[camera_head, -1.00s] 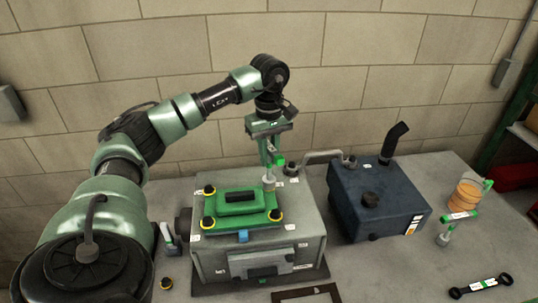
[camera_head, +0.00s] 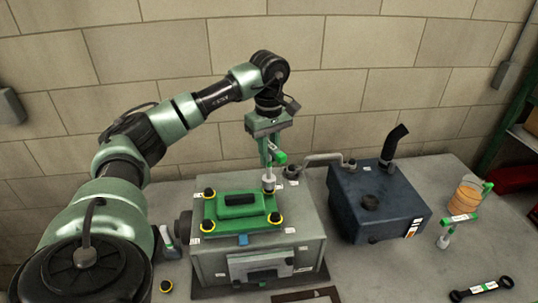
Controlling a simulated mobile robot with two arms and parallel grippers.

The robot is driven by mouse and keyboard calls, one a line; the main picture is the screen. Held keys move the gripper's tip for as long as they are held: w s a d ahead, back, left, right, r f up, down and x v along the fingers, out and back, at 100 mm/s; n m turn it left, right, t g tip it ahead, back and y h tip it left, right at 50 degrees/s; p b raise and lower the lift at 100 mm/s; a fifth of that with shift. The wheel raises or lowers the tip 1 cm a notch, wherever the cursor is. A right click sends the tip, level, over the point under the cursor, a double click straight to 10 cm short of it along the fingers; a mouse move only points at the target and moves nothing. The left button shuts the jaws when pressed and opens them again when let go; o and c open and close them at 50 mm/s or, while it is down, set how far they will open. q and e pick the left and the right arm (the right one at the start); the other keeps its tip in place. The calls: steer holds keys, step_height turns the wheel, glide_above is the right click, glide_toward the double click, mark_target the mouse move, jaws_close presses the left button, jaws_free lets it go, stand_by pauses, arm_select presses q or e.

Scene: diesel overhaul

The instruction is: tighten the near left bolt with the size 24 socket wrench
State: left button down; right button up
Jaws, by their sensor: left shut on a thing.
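The green cover (camera_head: 238,206) lies on the grey engine block (camera_head: 268,262). The near left bolt (camera_head: 207,224), with a black head and yellow ring, sits at the cover's near left corner. My left gripper (camera_head: 268,145) is above the cover's far right corner, shut on a socket wrench (camera_head: 269,181) with a green handle end. The wrench stands upright, its socket down over the far right corner, hiding the bolt there. Its size label is too small to read. My right gripper is out of view.
Another socket wrench (camera_head: 446,235) stands at the right, and one (camera_head: 167,238) is left of the block. A dark blue tank (camera_head: 372,210), a jar (camera_head: 466,198) and a black spanner (camera_head: 481,288) occupy the right side. A small yellow-ringed part (camera_head: 166,287) lies at front left.

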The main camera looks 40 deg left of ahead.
arm_select(q)
steer(key=n, duration=0.7)
steer(key=shift+n, duration=0.4)
steer(key=n, duration=0.8)
steer(key=shift+n, duration=0.3)
steer(key=n, duration=0.7)
steer(key=shift+n, duration=0.4)
steer(key=n, duration=0.3)
steer(key=shift+n, duration=0.4)
steer(key=n, duration=0.3)
steer(key=shift+n, duration=0.4)
